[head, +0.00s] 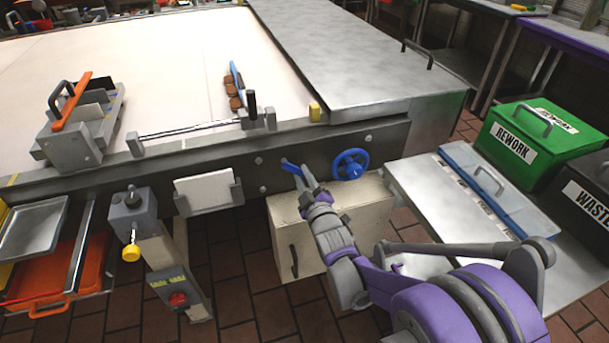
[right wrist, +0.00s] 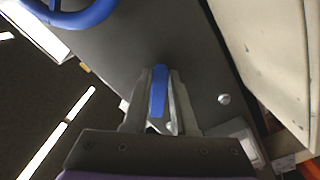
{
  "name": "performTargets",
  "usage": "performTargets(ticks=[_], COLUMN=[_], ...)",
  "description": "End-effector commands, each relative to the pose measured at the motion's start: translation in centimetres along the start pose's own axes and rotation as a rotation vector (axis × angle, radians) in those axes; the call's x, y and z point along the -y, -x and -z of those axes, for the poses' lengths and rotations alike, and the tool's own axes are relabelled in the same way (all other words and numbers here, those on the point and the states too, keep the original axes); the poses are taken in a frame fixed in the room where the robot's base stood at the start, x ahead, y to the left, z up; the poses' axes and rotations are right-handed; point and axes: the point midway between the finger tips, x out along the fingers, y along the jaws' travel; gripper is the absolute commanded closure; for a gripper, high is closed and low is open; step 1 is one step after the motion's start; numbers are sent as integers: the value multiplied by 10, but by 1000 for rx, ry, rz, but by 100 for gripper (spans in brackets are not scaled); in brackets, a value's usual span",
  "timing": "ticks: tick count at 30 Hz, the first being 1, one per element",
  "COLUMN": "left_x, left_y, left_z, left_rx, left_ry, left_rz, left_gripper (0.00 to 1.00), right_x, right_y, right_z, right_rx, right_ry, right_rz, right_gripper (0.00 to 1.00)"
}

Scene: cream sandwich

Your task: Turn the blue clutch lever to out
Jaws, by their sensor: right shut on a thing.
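The blue clutch lever (head: 289,165) sticks out from the dark front panel of the conveyor machine, left of a blue handwheel (head: 350,164). My right gripper (head: 304,177) reaches up to the lever from the lower right. In the right wrist view the blue lever (right wrist: 158,92) lies between the two fingers of my right gripper (right wrist: 158,100), which are shut on it. The lever's base is partly hidden by the fingers. Any out marking is not readable. My left gripper is not in view.
A white plate in a holder (head: 208,191) is on the panel to the left. A beige cabinet (head: 285,232) is below the lever. A green REWORK bin (head: 528,140) is at right.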

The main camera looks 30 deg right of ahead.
Motion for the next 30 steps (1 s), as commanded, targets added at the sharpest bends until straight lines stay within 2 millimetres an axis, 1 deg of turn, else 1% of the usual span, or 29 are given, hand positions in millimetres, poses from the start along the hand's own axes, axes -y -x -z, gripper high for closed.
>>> performTargets(ticks=[6, 18, 24, 30], left_x=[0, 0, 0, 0], left_y=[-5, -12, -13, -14], left_z=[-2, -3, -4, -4], left_rx=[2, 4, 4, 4], left_ry=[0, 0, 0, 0], left_rz=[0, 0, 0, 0], left_gripper=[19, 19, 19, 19], right_x=[12, 30, 36, 39], right_y=[0, 0, 0, 0], right_z=[1, 8, 13, 16], right_rx=[0, 1, 1, 1], right_ry=[-202, -566, -706, -797], right_rz=[2, 2, 3, 2], right_gripper=[100, 100, 100, 100])
